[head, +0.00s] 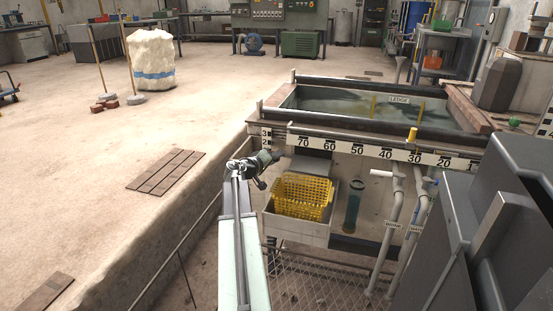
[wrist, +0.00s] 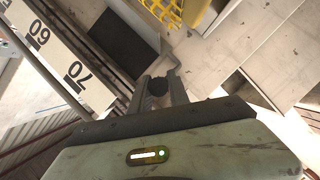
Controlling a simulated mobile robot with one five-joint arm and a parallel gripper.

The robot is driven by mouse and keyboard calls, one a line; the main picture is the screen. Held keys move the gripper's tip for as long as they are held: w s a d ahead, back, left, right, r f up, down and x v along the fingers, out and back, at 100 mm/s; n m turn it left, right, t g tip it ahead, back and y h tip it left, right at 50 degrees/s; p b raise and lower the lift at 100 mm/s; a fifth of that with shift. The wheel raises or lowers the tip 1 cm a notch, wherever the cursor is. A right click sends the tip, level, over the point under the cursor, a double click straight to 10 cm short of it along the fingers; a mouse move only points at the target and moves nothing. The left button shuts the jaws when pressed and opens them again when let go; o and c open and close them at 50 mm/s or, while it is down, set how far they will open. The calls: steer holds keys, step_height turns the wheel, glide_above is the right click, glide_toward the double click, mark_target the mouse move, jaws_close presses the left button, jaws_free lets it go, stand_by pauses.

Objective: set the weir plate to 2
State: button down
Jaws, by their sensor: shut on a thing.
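My gripper (head: 270,160) is at the left end of the tank, just below a small upright scale (head: 265,135) marked 3 and 2. In the wrist view its two fingers (wrist: 158,92) are closed on a small dark round knob (wrist: 158,86). A grey bent bar (wrist: 172,62) shows just beyond the knob. I cannot clearly make out the weir plate or its pointer; the knob may belong to it. My arm and gripper hide part of the area under the small scale in the head view.
A long number scale (head: 357,152) runs along the tank front. A yellow basket (head: 302,195) sits in a trough below, right of my gripper. White pipes (head: 393,205) stand farther right. A concrete ledge edge (head: 185,235) lies to the left; open floor extends beyond it.

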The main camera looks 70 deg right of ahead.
stand_by(0.3)
step_height(320, 180, up, 4)
steer(key=p, duration=0.4)
steer(key=c, duration=1.3)
jaws_free()
steer(key=shift+o, duration=0.2)
steer(key=shift+a, duration=0.15)
steer(key=p+v, duration=0.1)
steer(key=v, duration=0.6)
steer(key=shift+a, duration=0.25)
steer(key=shift+w, duration=0.15)
